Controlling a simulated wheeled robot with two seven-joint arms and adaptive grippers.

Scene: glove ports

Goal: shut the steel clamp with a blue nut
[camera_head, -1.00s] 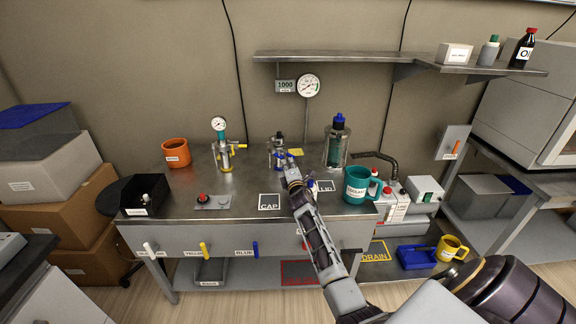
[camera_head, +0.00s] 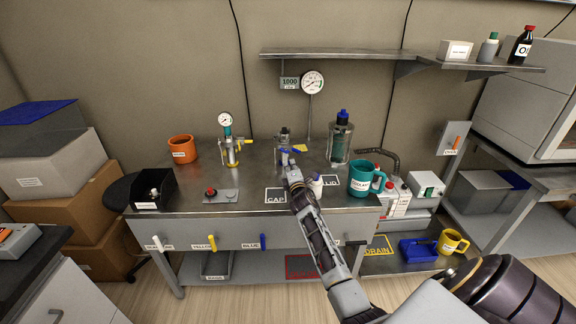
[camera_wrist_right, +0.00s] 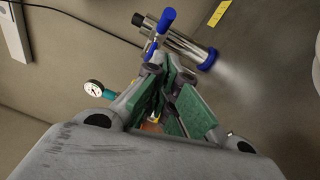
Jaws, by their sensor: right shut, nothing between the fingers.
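The steel clamp fitting (camera_head: 283,142) stands upright on the back middle of the bench. In the right wrist view it is a shiny steel cylinder (camera_wrist_right: 180,42) with a blue ring (camera_wrist_right: 207,60) at one end and a blue T-shaped piece, seemingly the nut (camera_wrist_right: 161,30), on its side. My right gripper (camera_head: 291,166) is just in front of the fitting in the head view. Its green-padded fingers (camera_wrist_right: 160,75) are shut and empty, with the tips close to the blue T-shaped piece; I cannot tell whether they touch. My left gripper is not in view.
A gauge fitting with yellow parts (camera_head: 229,148) stands to the left and a glass vessel with a blue top (camera_head: 340,143) to the right. A white bottle (camera_head: 317,185) and a teal mug (camera_head: 363,182) are right of my forearm.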

